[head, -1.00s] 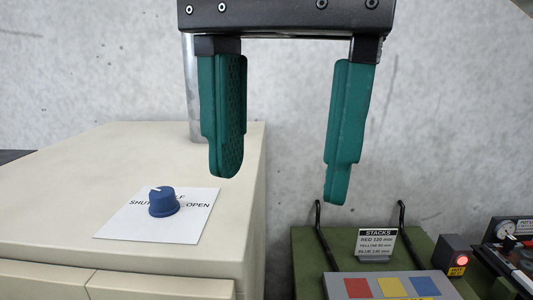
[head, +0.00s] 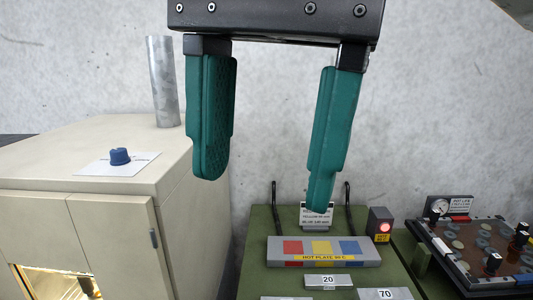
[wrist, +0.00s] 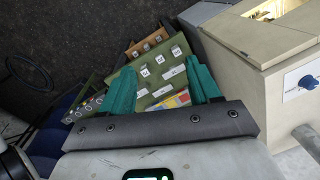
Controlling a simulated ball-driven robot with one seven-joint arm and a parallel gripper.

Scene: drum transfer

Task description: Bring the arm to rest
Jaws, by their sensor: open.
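My gripper (head: 265,185) hangs in the upper middle of the head view, its two green fingers spread wide with nothing between them. It is in the air, in front of a grey wall, above and nearer than the green bench. In the wrist view my gripper (wrist: 163,88) also shows open and empty, with the green bench beyond the fingers.
A cream cabinet (head: 100,170) with a blue knob (head: 120,156) and a lit opening (head: 55,283) stands left. The green bench (head: 258,222) carries a colour-patched plate (head: 322,262), number labels and a red-lit box (head: 381,225). A dark panel of discs (head: 480,250) lies right.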

